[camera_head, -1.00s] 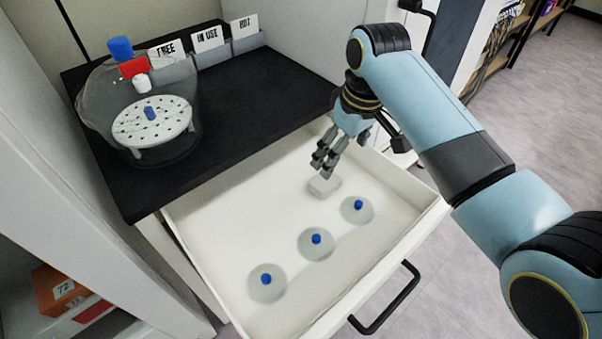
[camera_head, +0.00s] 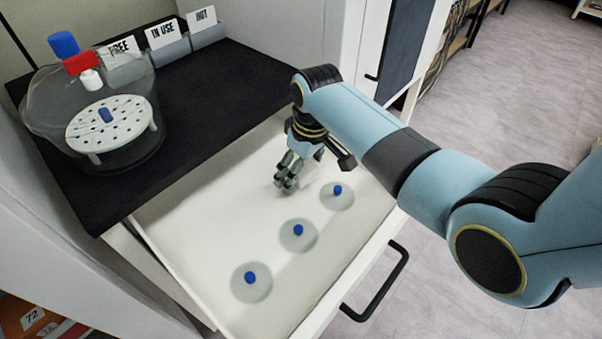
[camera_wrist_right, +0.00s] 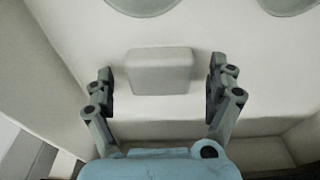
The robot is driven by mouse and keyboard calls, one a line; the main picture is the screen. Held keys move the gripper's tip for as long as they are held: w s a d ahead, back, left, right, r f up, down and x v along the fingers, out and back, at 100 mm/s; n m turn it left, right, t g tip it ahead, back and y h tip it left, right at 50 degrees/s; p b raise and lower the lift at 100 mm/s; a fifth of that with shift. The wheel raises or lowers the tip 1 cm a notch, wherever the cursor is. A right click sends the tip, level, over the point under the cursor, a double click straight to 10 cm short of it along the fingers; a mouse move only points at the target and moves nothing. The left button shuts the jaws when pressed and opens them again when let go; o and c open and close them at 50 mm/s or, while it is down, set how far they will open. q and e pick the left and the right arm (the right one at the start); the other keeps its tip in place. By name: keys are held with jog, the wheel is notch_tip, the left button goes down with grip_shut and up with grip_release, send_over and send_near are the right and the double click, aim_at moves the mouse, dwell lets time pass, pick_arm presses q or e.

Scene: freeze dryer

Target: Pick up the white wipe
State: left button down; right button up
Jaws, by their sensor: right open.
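The white wipe (camera_wrist_right: 160,71) is a small pale block with rounded corners lying on the drawer floor. In the right wrist view it sits between the two fingers of my right gripper (camera_wrist_right: 162,86), which are open with a gap on each side of it. In the head view my right gripper (camera_head: 286,182) is low in the drawer, near its back right part, and hides the wipe. My left gripper is in no view.
The open white drawer (camera_head: 185,235) holds three round discs with blue knobs; the nearest disc (camera_head: 337,203) is just right of my gripper. A black counter (camera_head: 215,110) behind carries a clear flask (camera_head: 45,110) and label holders (camera_head: 205,38). The drawer has a black handle (camera_head: 385,285).

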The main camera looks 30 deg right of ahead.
jog(key=c, duration=1)
jog(key=shift+r, duration=0.1)
jog(key=shift+c, duration=0.2)
